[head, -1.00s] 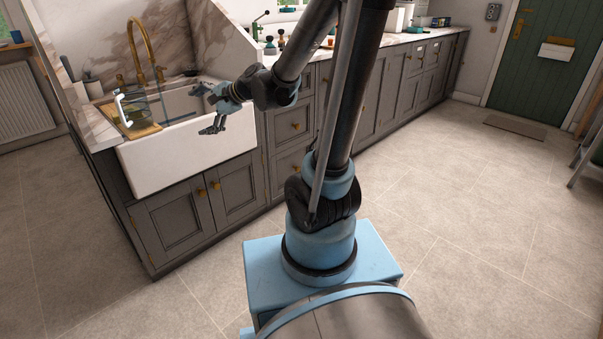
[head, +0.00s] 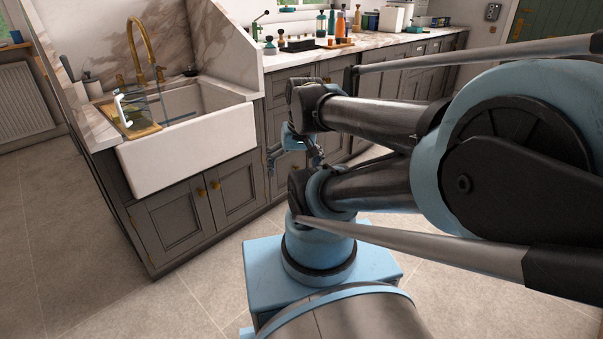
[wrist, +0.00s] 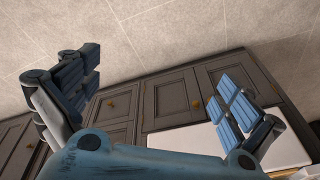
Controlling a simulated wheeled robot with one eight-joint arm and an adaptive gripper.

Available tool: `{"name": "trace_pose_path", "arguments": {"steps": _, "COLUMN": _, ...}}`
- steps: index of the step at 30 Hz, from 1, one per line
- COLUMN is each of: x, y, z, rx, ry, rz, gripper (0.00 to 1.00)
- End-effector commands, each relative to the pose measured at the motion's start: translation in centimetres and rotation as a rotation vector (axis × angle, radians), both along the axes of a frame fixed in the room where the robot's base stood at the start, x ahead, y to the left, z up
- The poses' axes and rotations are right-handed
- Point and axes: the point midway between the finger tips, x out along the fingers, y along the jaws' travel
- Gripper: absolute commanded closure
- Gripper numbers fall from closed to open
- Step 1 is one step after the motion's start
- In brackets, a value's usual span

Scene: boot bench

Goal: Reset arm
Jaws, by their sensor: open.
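My gripper (head: 294,164) is open and empty. In the head view it hangs below my folded arm, in front of the grey cabinet doors and right of the white sink. In the wrist view my gripper (wrist: 160,88) has its two blue-padded fingers spread wide, with nothing between them. Beyond the fingers are grey cabinet fronts (wrist: 170,100), a white sink front (wrist: 185,142) and floor tiles. My arm is bent back on itself and covers much of the right side of the head view.
The white sink (head: 190,140) has a brass tap (head: 145,55) behind it and a wooden board (head: 135,128) across its left end. Bottles (head: 340,25) and a dark tray (head: 300,45) stand on the counter. A green door (head: 545,20) is at the back right. The floor at left is clear.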

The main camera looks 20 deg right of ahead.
Motion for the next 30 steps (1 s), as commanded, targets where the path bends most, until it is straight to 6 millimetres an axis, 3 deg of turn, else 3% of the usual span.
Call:
{"name": "trace_pose_path", "arguments": {"steps": 7, "x": -2.1, "y": -2.1, "z": -0.8, "rx": -0.086, "ry": 0.034, "rz": 0.051, "gripper": 0.00}}
{"name": "trace_pose_path", "arguments": {"steps": 30, "x": -1.2, "y": -2.1, "z": -1.2, "rx": -0.086, "ry": 0.046, "rz": 0.052, "gripper": 0.00}}
